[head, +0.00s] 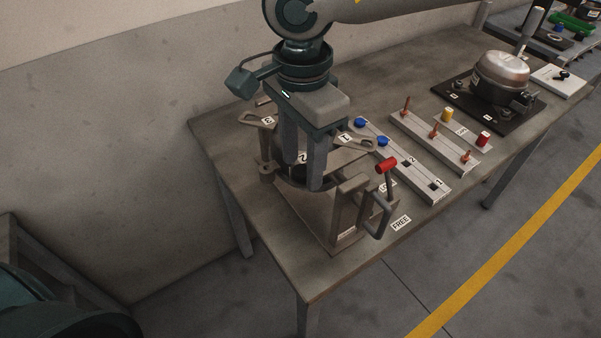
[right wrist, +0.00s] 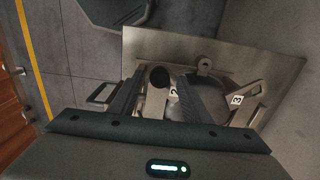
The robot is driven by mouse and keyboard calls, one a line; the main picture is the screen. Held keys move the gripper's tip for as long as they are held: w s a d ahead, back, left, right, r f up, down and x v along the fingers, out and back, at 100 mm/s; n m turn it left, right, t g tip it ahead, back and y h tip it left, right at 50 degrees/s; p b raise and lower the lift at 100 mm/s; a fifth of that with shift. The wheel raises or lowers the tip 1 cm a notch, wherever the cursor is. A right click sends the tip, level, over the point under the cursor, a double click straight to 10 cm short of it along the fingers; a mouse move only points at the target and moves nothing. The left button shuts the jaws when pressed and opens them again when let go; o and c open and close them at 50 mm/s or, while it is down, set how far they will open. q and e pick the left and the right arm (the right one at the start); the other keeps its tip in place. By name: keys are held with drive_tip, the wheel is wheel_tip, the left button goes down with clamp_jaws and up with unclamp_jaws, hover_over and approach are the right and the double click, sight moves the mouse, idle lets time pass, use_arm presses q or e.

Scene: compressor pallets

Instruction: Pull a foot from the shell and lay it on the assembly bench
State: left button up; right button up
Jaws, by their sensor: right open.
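The shell (head: 331,160) sits in a clamping fixture (head: 348,222) at the near left end of the assembly bench (head: 228,140). Its metal feet stick out around the rim with number tags. The foot tagged 3 (head: 262,120) is at the back left, and another tagged foot (head: 362,141) is at the right. My right gripper (head: 303,175) points down over the shell, open, its fingers apart. In the right wrist view the fingers (right wrist: 160,76) have a black round part (right wrist: 159,78) between them, and the tag 2 shows close by. Contact cannot be told. My left gripper is not in view.
A grey strip with blue knobs (head: 382,141) and a strip with copper pins (head: 434,130) lie right of the fixture. A red-tipped clamp lever (head: 386,165) stands at the fixture's front right. A compressor (head: 502,70) stands on a black plate further back.

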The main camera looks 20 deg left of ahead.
sight(302, 170)
clamp_jaws()
drive_tip(key=shift+r, duration=0.2)
idle(0.3)
drive_tip(key=shift+r+p, duration=1.05)
drive_tip(key=shift+r, duration=1.75)
